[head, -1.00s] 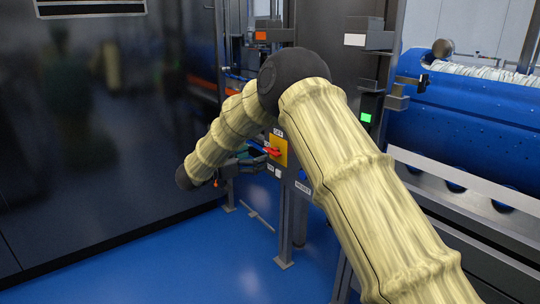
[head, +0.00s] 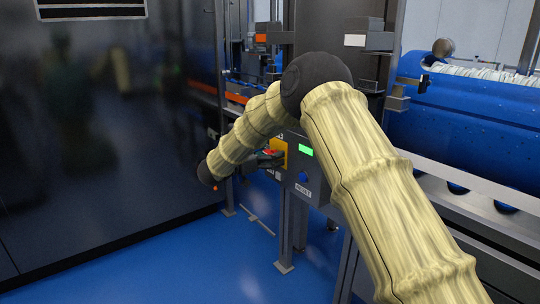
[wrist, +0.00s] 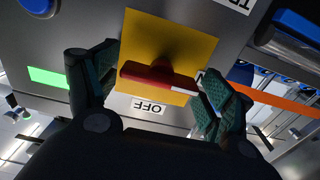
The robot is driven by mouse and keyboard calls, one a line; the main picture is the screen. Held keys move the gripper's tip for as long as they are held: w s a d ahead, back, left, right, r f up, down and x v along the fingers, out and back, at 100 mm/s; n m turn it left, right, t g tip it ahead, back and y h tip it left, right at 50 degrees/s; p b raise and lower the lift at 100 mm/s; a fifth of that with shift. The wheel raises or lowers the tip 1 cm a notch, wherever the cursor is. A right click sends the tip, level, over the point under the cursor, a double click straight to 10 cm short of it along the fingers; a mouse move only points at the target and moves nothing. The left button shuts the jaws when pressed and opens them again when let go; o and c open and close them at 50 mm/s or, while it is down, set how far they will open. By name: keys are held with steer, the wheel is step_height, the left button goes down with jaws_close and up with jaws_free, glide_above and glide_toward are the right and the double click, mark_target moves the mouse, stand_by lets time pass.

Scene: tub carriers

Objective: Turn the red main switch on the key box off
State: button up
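The red main switch (wrist: 158,76) is a bar handle on a yellow plate (wrist: 190,45), with a white mark at its right end in the wrist view. An upside-down OFF label (wrist: 149,106) sits below the plate there. My gripper (wrist: 160,72) is open, its two green-padded fingers spread either side of the handle, close to its ends. I cannot tell if they touch it. In the head view, the yellow plate (head: 280,146) and red switch (head: 271,152) show beside my gripper (head: 268,158), partly hidden by my arm.
The key box carries a lit green display (head: 306,150), a blue button (head: 303,177) and a RESET label (head: 303,190). A glossy dark panel (head: 90,130) stands at the left. A blue drum machine (head: 465,125) is at the right. The blue floor (head: 190,260) in front is clear.

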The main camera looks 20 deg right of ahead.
steer(key=c, duration=0.5)
steer(key=shift+m, duration=0.4)
steer(key=m+p, duration=0.1)
steer(key=m, duration=0.6)
steer(key=shift+s+f+m+p, duration=0.1)
steer(key=shift+m+p, duration=0.2)
steer(key=shift+p, duration=0.05)
steer(key=m+b, duration=0.1)
steer(key=m, duration=0.4)
steer(key=shift+f, duration=0.2)
steer(key=shift+m+b, duration=0.95)
steer(key=shift+m, duration=1.25)
steer(key=shift+s, duration=0.1)
